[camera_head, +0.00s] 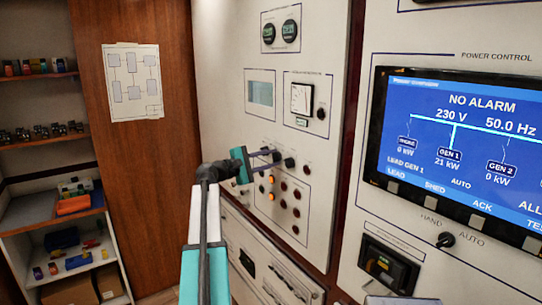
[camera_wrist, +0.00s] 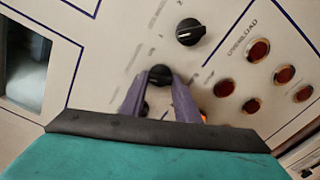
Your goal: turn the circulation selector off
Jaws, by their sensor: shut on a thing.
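My gripper (camera_head: 272,155) reaches the pale panel in the head view, its fingertips at the selector knobs. In the wrist view, its two purple-grey fingers (camera_wrist: 161,82) are shut on a round black selector knob (camera_wrist: 159,73), one finger on each side. A second black knob (camera_wrist: 190,32) stands free up and to the right; a black knob (camera_head: 290,162) also shows right of the fingers in the head view. Another dark knob (camera_wrist: 143,108) is partly hidden behind the left finger. The small labels are too blurred to tell which is the circulation selector.
Red and orange indicator lamps (camera_wrist: 258,50) sit right of the knobs, below an "OVERLOAD" label. A gauge (camera_head: 301,98) and a small display (camera_head: 260,92) are above. A large blue screen (camera_head: 460,150) is at right. Shelves (camera_head: 60,220) stand at left.

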